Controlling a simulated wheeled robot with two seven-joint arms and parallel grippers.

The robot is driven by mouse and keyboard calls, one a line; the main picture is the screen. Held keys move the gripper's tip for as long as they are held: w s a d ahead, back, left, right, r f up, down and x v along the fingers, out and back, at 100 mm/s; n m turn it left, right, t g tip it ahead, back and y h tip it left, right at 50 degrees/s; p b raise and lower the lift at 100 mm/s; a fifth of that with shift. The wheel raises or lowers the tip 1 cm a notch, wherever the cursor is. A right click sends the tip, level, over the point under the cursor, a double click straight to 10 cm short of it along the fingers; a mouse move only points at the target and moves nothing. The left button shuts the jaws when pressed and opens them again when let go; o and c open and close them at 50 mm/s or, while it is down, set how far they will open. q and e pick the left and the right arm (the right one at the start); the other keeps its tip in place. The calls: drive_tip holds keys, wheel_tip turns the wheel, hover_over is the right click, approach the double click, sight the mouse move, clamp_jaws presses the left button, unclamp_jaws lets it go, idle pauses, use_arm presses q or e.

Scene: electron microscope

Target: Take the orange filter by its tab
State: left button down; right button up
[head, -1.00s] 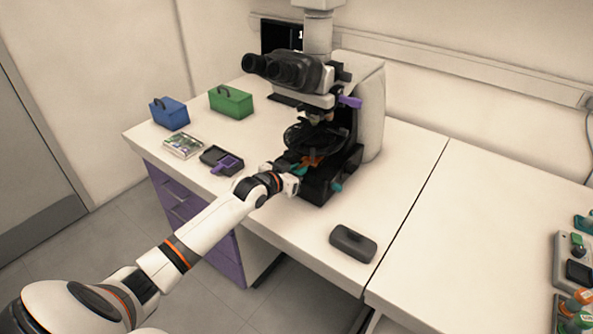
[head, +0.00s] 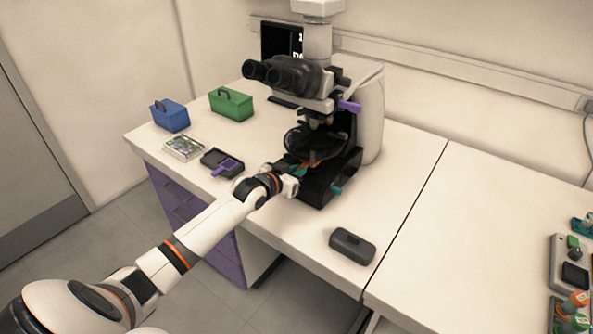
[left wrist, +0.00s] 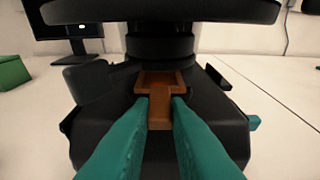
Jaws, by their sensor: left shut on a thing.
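The orange filter (left wrist: 160,80) sits at the base of the black microscope (head: 330,150), below the round stage. Its tab (left wrist: 159,112) points toward my left gripper. My left gripper (left wrist: 159,118) has its two teal fingers on either side of the tab and is shut on it. In the head view the left gripper (head: 298,172) reaches in at the microscope's front, and only a little of the orange filter (head: 312,162) shows past it. My right gripper is not in view.
A dark tray with a purple piece (head: 222,163), a slide box (head: 184,147), a blue box (head: 170,114) and a green box (head: 232,103) stand left of the microscope. A dark grey case (head: 352,245) lies in front right. The stage (left wrist: 160,12) hangs close above the filter.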

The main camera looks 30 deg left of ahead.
use_arm(q)
drive_tip(key=s+p, duration=0.7)
drive_tip(key=s, duration=0.4)
drive_tip(key=shift+a+r+p, duration=0.25)
drive_tip(key=shift+a+p, duration=0.15)
